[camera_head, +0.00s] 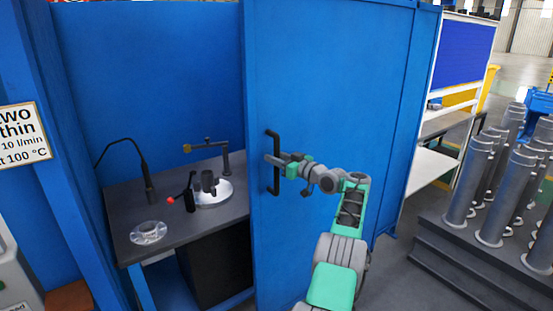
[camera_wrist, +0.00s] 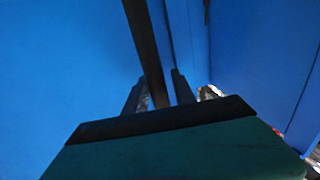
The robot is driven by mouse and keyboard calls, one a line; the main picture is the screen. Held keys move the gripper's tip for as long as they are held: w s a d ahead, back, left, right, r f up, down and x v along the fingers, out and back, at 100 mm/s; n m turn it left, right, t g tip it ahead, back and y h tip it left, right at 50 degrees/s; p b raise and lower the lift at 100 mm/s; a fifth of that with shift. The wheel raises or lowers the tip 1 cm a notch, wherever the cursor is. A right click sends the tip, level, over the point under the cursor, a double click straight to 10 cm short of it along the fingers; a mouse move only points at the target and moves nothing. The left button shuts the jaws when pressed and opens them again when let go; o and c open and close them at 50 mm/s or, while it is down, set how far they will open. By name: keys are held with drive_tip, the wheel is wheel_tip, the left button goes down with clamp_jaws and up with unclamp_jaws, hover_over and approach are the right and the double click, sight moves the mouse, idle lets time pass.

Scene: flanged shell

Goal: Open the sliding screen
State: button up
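The sliding screen (camera_head: 330,70) is a tall blue panel on the right of the blue booth. The booth's left part is uncovered, with a bench visible inside. A black vertical bar handle (camera_head: 276,180) sits near the screen's left edge. My gripper (camera_head: 272,159) is at the handle's upper half, reaching in from the right. In the wrist view the dark handle (camera_wrist: 146,45) runs between the two fingers of my gripper (camera_wrist: 158,84). The fingers stand apart with a narrow gap beside the bar, so they look open around it. Contact is not clear.
Inside the booth a grey bench (camera_head: 130,205) holds a round plate with a black fixture (camera_head: 209,183), a glass dish (camera_head: 148,233) and a bent rod. A sign (camera_head: 23,134) hangs at left. Metal cylinders (camera_head: 475,180) stand on a dark stepped base at right.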

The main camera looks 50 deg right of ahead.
drive_tip(key=shift+o, duration=1)
drive_tip(key=shift+s+d, duration=0.1)
drive_tip(key=s+b, duration=0.2)
drive_tip(key=s, duration=0.6)
drive_tip(key=shift+b, duration=0.4)
drive_tip(key=shift+w+f, duration=0.1)
